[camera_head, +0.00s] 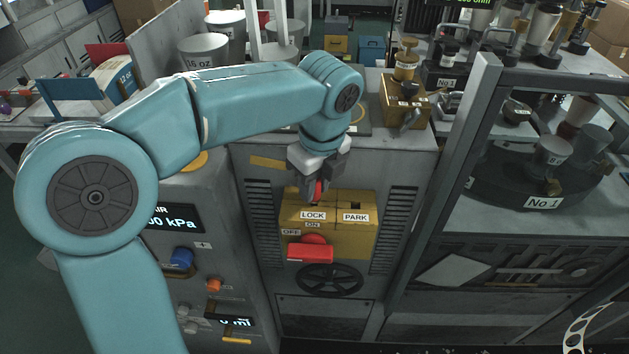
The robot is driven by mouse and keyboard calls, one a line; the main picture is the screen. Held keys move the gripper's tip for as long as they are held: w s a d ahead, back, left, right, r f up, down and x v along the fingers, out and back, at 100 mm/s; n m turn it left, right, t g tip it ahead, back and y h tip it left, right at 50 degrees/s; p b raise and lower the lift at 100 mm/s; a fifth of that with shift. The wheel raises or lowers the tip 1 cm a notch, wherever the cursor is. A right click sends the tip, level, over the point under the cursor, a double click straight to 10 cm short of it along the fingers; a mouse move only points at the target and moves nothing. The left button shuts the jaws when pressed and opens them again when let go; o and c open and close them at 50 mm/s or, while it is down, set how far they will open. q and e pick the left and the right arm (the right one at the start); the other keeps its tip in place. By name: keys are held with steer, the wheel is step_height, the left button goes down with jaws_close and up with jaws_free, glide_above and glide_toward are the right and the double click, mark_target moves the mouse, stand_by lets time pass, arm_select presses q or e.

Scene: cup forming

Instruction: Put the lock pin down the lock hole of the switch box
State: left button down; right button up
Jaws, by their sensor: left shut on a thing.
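The yellow switch box (365,238) is on the front of the grey cabinet, with LOCK and PARK labels on its top edge and OFF and ON marks lower down. A red switch handle (310,253) sits on its front. My left gripper (316,187) points down just above the LOCK side of the box. It is shut on the red lock pin (318,190), of which only a small part shows between the fingers. The lock hole is hidden by the gripper and pin, so I cannot tell whether the pin's tip is in it. My right gripper is not in view.
A black handwheel (330,280) is below the box. A grey panel with a kPa display (172,217) and a blue knob (182,258) stands to the left. A grey frame post (445,180) rises close on the right. A brass device (405,98) stands on the cabinet top.

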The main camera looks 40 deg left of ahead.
arm_select(q)
steer(key=c, duration=0.8)
jaws_free()
steer(key=shift+r, duration=0.15)
steer(key=r+p, duration=0.1)
steer(key=r, duration=0.4)
steer(key=d+r, duration=0.1)
steer(key=r, duration=0.4)
steer(key=d+r+p, duration=0.1)
steer(key=r, duration=0.5)
steer(key=shift+s+p, duration=0.25)
steer(key=shift+p, duration=0.1)
steer(key=shift+s+d, duration=0.1)
